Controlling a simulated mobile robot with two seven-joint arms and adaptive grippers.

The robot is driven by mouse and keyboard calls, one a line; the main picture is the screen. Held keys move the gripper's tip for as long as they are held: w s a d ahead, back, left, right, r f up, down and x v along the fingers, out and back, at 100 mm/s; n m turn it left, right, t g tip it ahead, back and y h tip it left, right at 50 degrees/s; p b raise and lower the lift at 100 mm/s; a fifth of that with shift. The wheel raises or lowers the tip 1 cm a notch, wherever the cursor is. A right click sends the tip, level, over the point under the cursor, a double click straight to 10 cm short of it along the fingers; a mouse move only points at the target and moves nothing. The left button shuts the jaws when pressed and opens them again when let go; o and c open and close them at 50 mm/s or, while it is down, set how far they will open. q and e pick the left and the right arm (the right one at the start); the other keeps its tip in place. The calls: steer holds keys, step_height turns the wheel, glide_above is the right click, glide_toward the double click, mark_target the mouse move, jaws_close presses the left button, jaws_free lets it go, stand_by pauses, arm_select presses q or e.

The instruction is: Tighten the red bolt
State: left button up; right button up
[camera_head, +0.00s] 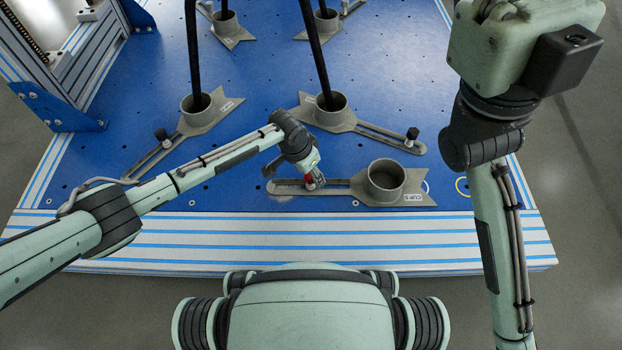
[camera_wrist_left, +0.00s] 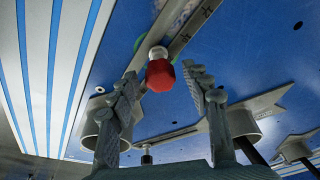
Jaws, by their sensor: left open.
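The red bolt (camera_head: 309,181) stands in the slot of the grey slotted bracket (camera_head: 408,196) with an empty round cup, near the front of the blue plate. In the left wrist view the red bolt head (camera_wrist_left: 160,76) is in front of the jaws, with a pale shank behind it. My left gripper (camera_head: 313,177) is at the bolt. Its two ridged fingers also show in the left wrist view (camera_wrist_left: 161,92), spread apart on either side of the red head, with a visible gap to each. My right gripper is not in view; only my right arm shows.
Two similar brackets (camera_head: 327,112) (camera_head: 200,114) behind hold black poles in their cups and have black knobs (camera_head: 412,136) (camera_head: 162,137). More brackets stand at the back. A striped rail (camera_head: 300,240) edges the blue plate (camera_head: 230,180) in front.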

arm_select(q)
steer(key=shift+s+d+r+n+p, duration=0.1)
steer(key=shift+r+n+p, duration=0.1)
steer(key=shift+n+p, duration=0.65)
steer(key=shift+n+y+p, duration=0.3)
steer(key=shift+n+p, duration=0.55)
steer(key=shift+p, duration=0.05)
steer(key=shift+f+n+t, duration=0.2)
steer(key=shift+n+t, duration=0.1)
steer(key=shift+d+r+n+y+p, duration=0.1)
steer(key=shift+r+n+y+p, duration=0.15)
steer(key=shift+n+p, duration=0.6)
steer(key=shift+f+n+y+p, duration=0.1)
steer(key=shift+n+y+p, duration=0.25)
steer(key=shift+n, duration=0.6)
steer(key=shift+f+n, duration=0.15)
steer(key=shift+n, duration=0.15)
